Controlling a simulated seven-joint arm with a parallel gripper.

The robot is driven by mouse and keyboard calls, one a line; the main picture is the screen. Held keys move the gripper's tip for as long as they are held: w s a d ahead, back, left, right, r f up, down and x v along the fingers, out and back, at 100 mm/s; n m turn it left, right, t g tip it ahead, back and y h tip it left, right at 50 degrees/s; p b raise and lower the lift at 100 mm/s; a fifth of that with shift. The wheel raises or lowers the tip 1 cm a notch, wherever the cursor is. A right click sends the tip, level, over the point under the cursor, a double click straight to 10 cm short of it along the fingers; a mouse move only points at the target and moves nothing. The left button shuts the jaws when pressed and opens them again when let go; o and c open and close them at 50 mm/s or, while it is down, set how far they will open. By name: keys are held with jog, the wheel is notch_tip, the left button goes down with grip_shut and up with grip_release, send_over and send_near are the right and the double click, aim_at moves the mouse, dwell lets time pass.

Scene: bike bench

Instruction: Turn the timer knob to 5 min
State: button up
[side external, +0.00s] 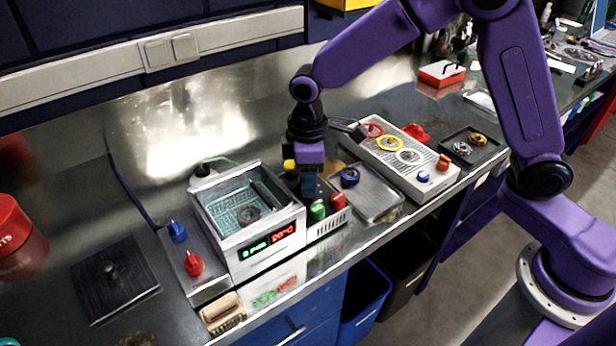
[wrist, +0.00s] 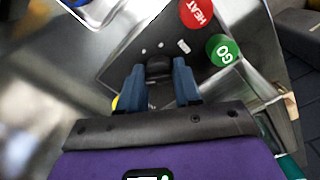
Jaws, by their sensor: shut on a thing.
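The timer knob (wrist: 159,66) is dark and sits on the black top of the control box, with small white marks beyond it in the wrist view. My gripper (wrist: 160,80) has its two blue fingers on either side of this knob and is shut on it. In the side external view my gripper (side external: 308,192) points down onto the control box (side external: 328,226) and hides the knob. The display (side external: 267,243) on the bath's front shows green and red digits, the green ones too small to read surely. I cannot read the knob's setting.
A green GO button (wrist: 223,50) and red HEAT button (wrist: 197,13) stand close to my fingers. The water bath (side external: 245,215) is left of the control box. A metal tray with a blue-topped part (side external: 349,177) is at the right, before a panel with coloured rings (side external: 400,160).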

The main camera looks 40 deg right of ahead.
jog(key=m, duration=0.5)
jog(key=shift+m, duration=0.3)
jog(key=m, duration=0.5)
jog(key=shift+m, duration=0.3)
jog(key=o, duration=0.8)
jog(key=shift+c, duration=0.2)
notch_tip(320, 180, up, 18)
jog(key=shift+f, duration=0.25)
